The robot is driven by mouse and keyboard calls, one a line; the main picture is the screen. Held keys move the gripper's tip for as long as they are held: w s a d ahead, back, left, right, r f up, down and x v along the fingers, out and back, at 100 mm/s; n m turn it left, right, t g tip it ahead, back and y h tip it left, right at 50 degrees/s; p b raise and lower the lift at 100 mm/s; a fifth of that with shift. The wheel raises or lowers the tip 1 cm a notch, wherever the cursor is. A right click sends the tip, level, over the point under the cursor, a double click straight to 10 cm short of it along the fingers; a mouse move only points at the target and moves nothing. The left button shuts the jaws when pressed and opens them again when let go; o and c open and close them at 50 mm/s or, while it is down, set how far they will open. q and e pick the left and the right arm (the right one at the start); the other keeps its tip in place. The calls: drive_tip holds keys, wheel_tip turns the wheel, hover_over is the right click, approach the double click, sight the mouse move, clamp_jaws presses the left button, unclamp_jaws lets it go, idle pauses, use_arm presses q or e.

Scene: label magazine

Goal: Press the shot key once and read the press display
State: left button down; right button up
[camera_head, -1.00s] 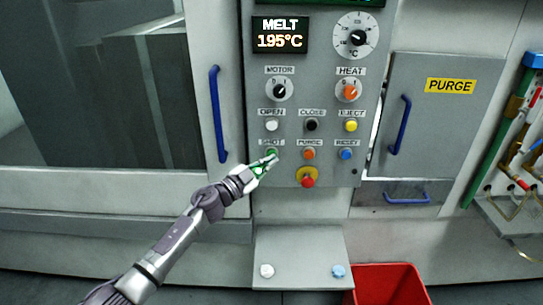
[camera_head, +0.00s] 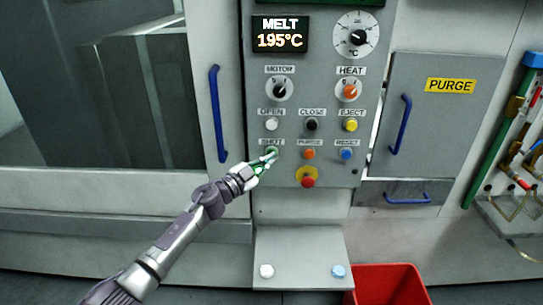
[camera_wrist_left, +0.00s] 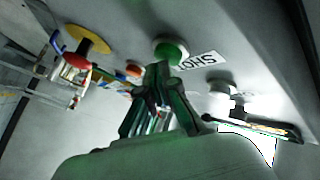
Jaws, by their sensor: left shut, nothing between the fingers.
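The green shot key (camera_wrist_left: 171,50) sits on the grey control panel under its SHOT label (camera_wrist_left: 198,60) in the left wrist view. In the head view the SHOT label (camera_head: 271,142) shows, and the key is mostly hidden behind my fingertips. My left gripper (camera_head: 271,157) is shut and empty, its tips at the key; in the wrist view the fingertips (camera_wrist_left: 158,70) lie just below the key, and I cannot tell whether they touch it. The display (camera_head: 280,35) at the panel's top left reads MELT 195°C. My right gripper is not in view.
Close by are the orange purge key (camera_head: 309,154), the blue reset key (camera_head: 346,154), the white open key (camera_head: 272,126) and the red stop button (camera_head: 307,181) on its yellow ring. A blue door handle (camera_head: 217,115) stands left of the panel. A red bin (camera_head: 388,284) is below.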

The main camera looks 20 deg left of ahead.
use_arm(q)
drive_tip(key=shift+w, duration=0.2)
drive_tip(key=shift+s, duration=0.1)
drive_tip(key=shift+s+d+p, duration=0.2)
drive_tip(key=shift+s+p, duration=0.45)
drive_tip(key=shift+s, duration=0.15)
drive_tip(key=s+p, duration=0.1)
drive_tip(key=s, duration=0.1)
drive_tip(key=s+d+p, duration=0.1)
drive_tip(key=s+p, duration=0.1)
drive_tip(key=shift+s+d, duration=0.2)
drive_tip(key=shift+s, duration=0.2)
drive_tip(key=shift+f, duration=0.1)
idle(0.5)
